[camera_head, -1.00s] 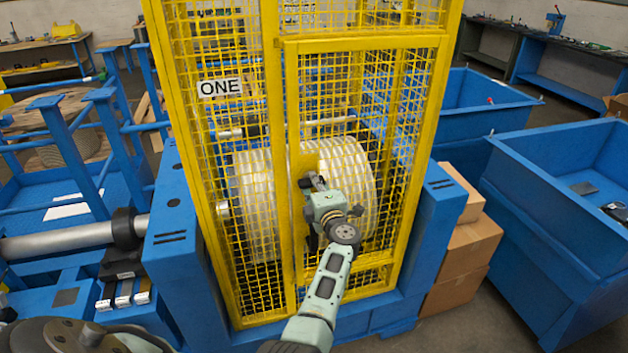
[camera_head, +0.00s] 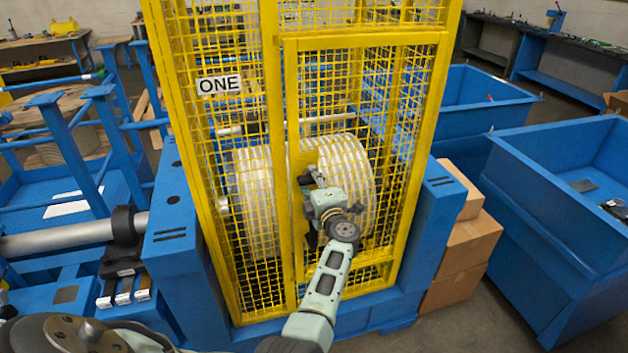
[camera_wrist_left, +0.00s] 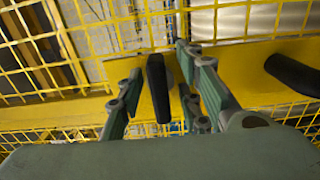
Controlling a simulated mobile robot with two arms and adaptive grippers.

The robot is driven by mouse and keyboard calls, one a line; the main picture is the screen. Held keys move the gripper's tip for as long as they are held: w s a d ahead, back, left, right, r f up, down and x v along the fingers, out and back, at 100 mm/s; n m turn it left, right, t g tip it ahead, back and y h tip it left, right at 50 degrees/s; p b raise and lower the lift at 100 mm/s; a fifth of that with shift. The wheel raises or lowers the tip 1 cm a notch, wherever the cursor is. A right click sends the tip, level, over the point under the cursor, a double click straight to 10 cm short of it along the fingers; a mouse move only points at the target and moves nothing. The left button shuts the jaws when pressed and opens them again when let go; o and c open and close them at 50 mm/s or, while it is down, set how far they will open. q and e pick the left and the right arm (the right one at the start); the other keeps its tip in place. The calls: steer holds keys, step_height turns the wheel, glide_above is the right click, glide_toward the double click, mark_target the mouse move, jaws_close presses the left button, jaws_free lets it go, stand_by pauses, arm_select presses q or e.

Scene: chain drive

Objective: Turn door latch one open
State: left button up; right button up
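The yellow mesh cage with its door (camera_head: 365,42) stands in the middle of the head view. A sign reading ONE (camera_head: 219,86) hangs on the panel left of the door. My left gripper (camera_head: 309,180) is at the door's left edge, at mid height, and hides most of the latch there. In the left wrist view a black latch handle (camera_wrist_left: 158,90) lies between the two open fingers of my left gripper (camera_wrist_left: 158,66), with gaps visible on both sides. A second black handle (camera_wrist_left: 293,74) sits to the right on the yellow plate. My right gripper is not in view.
A large pale ribbed drum (camera_head: 255,200) is behind the mesh. Blue bins (camera_head: 560,190) and cardboard boxes (camera_head: 470,245) stand to the right. A blue frame (camera_head: 180,250) with a grey shaft (camera_head: 60,242) is at the left.

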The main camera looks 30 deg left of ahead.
arm_select(q)
steer(key=shift+n+b, duration=0.5)
steer(key=shift+n, duration=0.1)
steer(key=n+b, duration=0.6)
steer(key=n, duration=0.2)
steer(key=shift+s+a, duration=0.1)
steer(key=shift+a, duration=0.05)
steer(key=n+b, duration=0.3)
steer(key=n, duration=0.1)
steer(key=n+b, duration=0.3)
steer(key=n, duration=0.1)
steer(key=shift+s+a+r, duration=0.1)
steer(key=shift+s+a, duration=0.05)
steer(key=shift+s, duration=0.05)
steer(key=s+d+n+b, duration=0.1)
steer(key=s+d+b, duration=0.2)
steer(key=s+d, duration=0.25)
steer(key=d+f+m+t+h+b, duration=0.1)
steer(key=d+f+m+h, duration=0.2)
steer(key=f+m, duration=0.5)
steer(key=d+f+m+t+h+b, duration=0.1)
steer(key=d+f+m+t+h, duration=0.1)
steer(key=d+f+m, duration=0.3)
steer(key=d+f+m+t+h+b, duration=0.1)
steer(key=d+f+m+h, duration=0.3)
steer(key=f+m, duration=0.8)
step_height(320, 180, down, 7)
steer(key=shift+d+f+m+t, duration=0.15)
steer(key=shift+d+m+t, duration=0.25)
steer(key=shift+d+t, duration=0.25)
